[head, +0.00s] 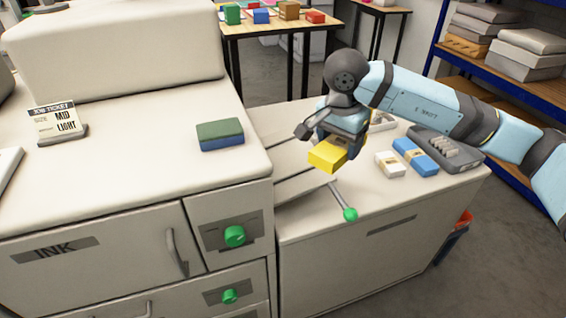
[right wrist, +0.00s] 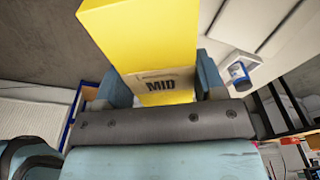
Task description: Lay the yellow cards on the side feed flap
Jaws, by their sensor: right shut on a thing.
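The yellow cards (head: 327,155) are a small block-like stack, held in the air above the side of the press. My right gripper (head: 343,143) is shut on them. The right wrist view shows the yellow cards (right wrist: 140,45) between both fingers, with a paper band marked "MID". A pale panel (head: 303,186), which looks like the side feed flap, is on the right side of the machine, below and left of the cards. Its angle is hard to tell. My left gripper is not in view.
A lever with a green knob (head: 350,214) sticks out beside the flap. White cards (head: 390,164), blue cards (head: 415,155) and a grey device (head: 447,148) occupy the right cabinet top. A green-and-blue block (head: 220,134) and a job ticket reading "MID LIGHT" (head: 54,119) stand on the machine.

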